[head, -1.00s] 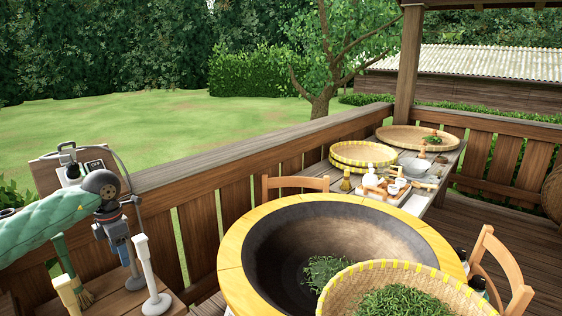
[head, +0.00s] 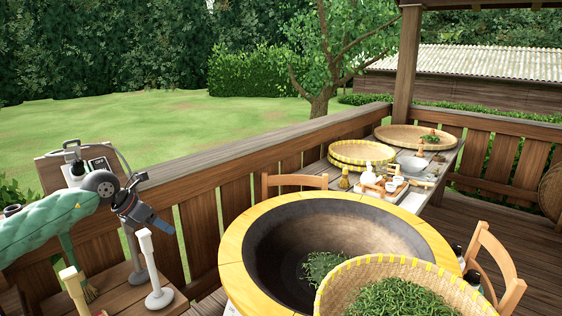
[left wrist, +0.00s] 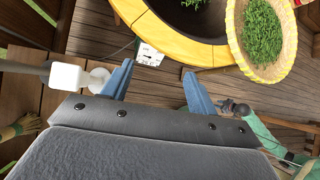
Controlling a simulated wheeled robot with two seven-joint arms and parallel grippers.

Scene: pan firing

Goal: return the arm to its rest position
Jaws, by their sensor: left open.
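My left arm, in a green sleeve (head: 45,225), reaches in from the left in the head view. My left gripper (head: 150,220) is open and empty, held in the air above the small wooden side table (head: 118,290), with its fingers pointing right and down.
The wide pan (head: 275,240) with a yellow rim and a basket of leaves (head: 400,296) are to the right. A wooden railing (head: 200,228) runs behind.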

